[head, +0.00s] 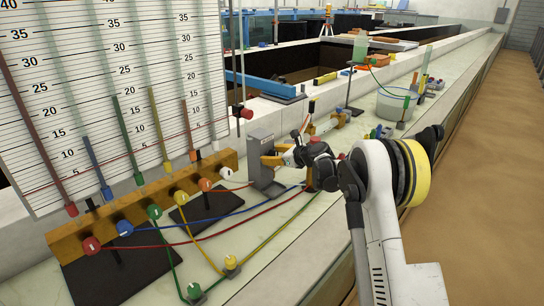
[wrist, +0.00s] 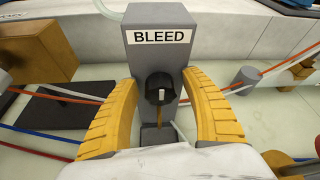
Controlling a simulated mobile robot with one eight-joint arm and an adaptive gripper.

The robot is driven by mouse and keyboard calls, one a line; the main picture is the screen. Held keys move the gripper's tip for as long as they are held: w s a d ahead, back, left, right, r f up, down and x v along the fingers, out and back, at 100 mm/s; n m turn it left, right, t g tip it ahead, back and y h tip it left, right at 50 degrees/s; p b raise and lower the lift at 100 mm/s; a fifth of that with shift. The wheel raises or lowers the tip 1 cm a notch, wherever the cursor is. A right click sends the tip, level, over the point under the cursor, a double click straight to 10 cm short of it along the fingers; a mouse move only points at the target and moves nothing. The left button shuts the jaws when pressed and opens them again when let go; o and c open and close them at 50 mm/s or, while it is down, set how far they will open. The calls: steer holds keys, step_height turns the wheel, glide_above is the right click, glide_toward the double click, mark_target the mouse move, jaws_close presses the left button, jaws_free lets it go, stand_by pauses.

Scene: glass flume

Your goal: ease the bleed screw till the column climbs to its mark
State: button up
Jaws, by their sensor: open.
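The bleed block is a grey upright box (wrist: 158,58) labelled BLEED, and it also shows in the head view (head: 260,150). A black bleed screw (wrist: 160,88) with a white mark sticks out of its front. My gripper (wrist: 161,80) is open, with one yellow finger on each side of the screw and visible gaps between. In the head view my gripper (head: 275,156) is at the block's right face, and the screw is hidden. The gauge board (head: 120,85) has coloured columns at different heights. I cannot tell which column or mark the task names.
An orange-brown manifold (head: 190,182) with several coloured knobs runs below the board. Red, blue, green and yellow tubes cross the pale bench (head: 290,255) in front. A clear bucket (head: 393,106) and small fittings stand farther along the bench.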

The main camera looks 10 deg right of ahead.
steer(key=c, duration=1.2)
steer(key=shift+n+t+h, duration=0.6)
steer(key=shift+n+t, duration=0.1)
steer(key=shift+n, duration=0.7)
steer(key=o, duration=1.2)
steer(key=shift+s, duration=0.1)
steer(key=v, duration=1.2)
